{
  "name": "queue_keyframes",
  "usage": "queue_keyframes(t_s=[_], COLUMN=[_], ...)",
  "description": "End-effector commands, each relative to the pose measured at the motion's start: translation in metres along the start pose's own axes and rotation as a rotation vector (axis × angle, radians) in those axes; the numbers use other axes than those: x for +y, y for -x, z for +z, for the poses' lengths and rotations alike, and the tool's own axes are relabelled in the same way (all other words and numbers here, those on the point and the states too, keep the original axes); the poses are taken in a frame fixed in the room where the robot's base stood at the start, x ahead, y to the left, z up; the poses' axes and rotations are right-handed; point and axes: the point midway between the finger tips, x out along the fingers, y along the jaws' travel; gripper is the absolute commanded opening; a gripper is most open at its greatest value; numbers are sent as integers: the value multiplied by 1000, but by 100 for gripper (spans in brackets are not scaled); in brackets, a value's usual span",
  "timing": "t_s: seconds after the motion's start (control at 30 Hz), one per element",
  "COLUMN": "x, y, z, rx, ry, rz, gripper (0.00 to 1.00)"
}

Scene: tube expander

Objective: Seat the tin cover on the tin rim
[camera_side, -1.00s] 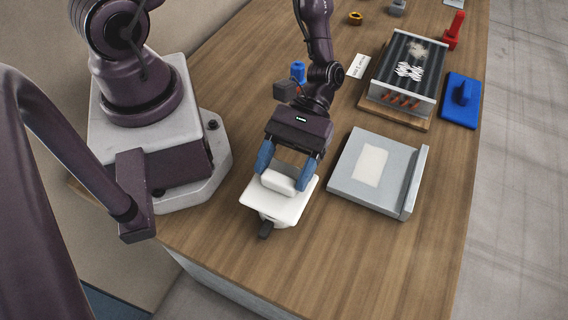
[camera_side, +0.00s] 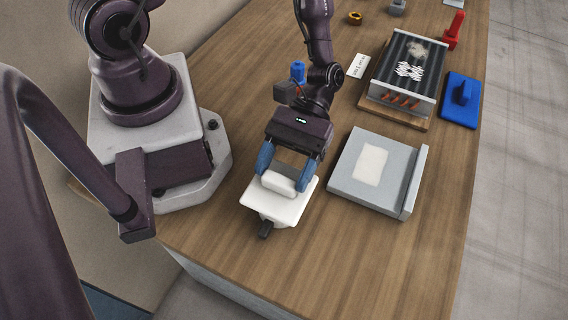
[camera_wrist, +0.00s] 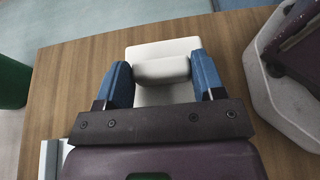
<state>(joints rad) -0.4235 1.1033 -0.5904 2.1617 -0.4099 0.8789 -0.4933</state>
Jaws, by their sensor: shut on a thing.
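The white tin cover (camera_side: 275,206) is a flat square plate with a thick block handle (camera_side: 281,185) on top. My gripper (camera_side: 284,180) has blue fingers, shut on the two ends of the handle. In the wrist view, my gripper (camera_wrist: 163,75) holds the handle between its fingers, and the cover (camera_wrist: 163,47) shows behind and in front of it. A pale body, probably the tin (camera_side: 278,224), shows a little under the cover's front edge, with a dark tab (camera_side: 265,230) jutting forward. The rim is hidden under the cover, so I cannot tell whether they touch.
A grey tray (camera_side: 408,190) with a raised right edge lies to the right. Behind it are a ribbed box (camera_side: 385,95) on a wooden board, a blue block with a handle (camera_side: 461,100) and a red part (camera_side: 455,30). The table front is clear.

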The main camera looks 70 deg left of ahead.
Motion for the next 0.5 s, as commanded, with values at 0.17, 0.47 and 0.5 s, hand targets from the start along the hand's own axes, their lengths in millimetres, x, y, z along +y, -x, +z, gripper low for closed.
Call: queue_keyframes(t_s=[0.17, 0.47, 0.5], x=[0, 0, 0], y=[-1, -3, -3], z=[-3, -7, -8], rx=[0, 0, 0], ry=[0, 0, 0], rz=[0, 0, 0], gripper=[40, 40, 40])
